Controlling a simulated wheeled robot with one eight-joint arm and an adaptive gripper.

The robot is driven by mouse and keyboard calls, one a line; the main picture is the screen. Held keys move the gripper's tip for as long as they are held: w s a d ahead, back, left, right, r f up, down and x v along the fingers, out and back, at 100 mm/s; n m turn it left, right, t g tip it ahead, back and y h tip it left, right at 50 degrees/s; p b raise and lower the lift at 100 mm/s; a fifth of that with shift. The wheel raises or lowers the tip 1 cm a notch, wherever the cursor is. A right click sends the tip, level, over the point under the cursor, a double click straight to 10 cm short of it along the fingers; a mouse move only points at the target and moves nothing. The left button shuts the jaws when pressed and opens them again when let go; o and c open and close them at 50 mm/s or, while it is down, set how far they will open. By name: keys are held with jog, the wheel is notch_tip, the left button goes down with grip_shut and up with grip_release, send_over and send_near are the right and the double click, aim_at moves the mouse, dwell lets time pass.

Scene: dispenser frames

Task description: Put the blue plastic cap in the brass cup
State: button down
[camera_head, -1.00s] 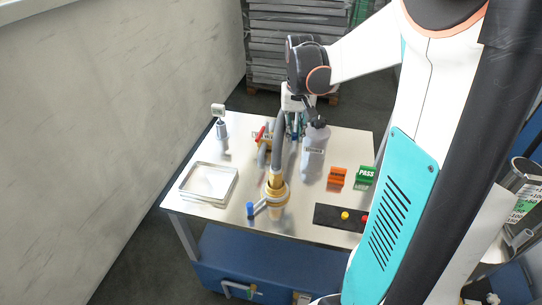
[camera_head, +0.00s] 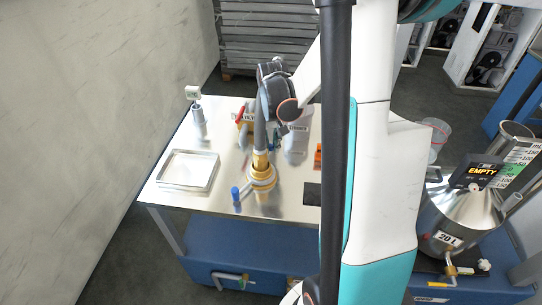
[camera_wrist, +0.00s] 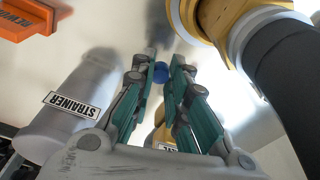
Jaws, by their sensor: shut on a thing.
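My gripper (camera_wrist: 168,68) is shut on the blue plastic cap (camera_wrist: 161,73), which shows small and blue between the teal fingertips. In the head view my gripper (camera_head: 275,142) is behind the brass fitting, close to the grey bottle, and the cap in it is too small to make out surely. A brass-coloured container (camera_wrist: 158,118) with a partly hidden label lies below the fingers in the wrist view. A brass-coloured labelled thing (camera_head: 243,117) stands toward the table's back. I cannot tell which brass piece is the cup.
A grey STRAINER bottle (camera_wrist: 75,105) and an orange block (camera_wrist: 28,18) are near my gripper. A metal tray (camera_head: 188,169) sits left, with bare tabletop around it.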

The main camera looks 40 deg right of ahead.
aim_at(271, 150)
jog(key=shift+f+b, duration=0.75)
jog(key=shift+f, duration=1.5)
jog(key=shift+f, duration=0.1)
jog(key=c, duration=1.6)
grip_release()
jog(key=shift+o, duration=0.2)
